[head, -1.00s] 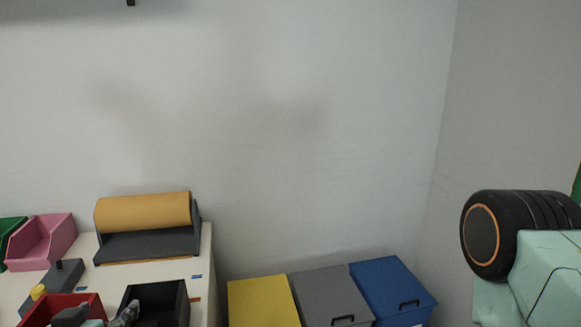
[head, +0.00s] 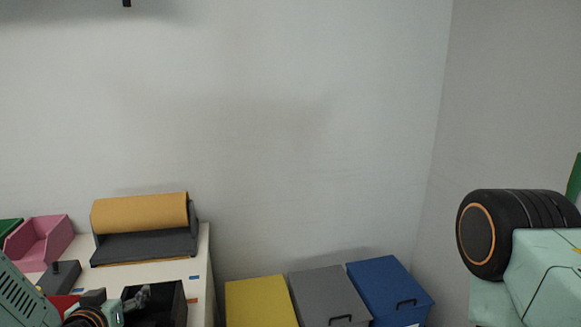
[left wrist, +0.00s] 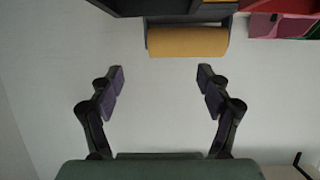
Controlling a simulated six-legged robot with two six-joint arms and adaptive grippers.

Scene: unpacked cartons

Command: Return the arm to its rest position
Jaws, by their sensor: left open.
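My left gripper (left wrist: 160,78) shows in the left wrist view with its two dark, purple-padded fingers spread wide and nothing between them. Beyond the fingers are a pale wall and, at the top, a yellow-orange roll. In the head view, my left arm (head: 92,313) comes in at the lower left corner, in front of the red bin and beside the black bin; its gripper is hard to make out there. Mint and black links of my right arm (head: 535,262) stand at the right edge. My right gripper is not in view.
A white table (head: 203,262) bears the yellow-orange roll (head: 140,213) in a dark holder, a pink bin (head: 40,240), a red bin (head: 62,303) and a black bin (head: 170,300). Yellow (head: 260,300), grey (head: 328,292) and blue (head: 385,280) lidded boxes stand right of it. The wall ahead is bare.

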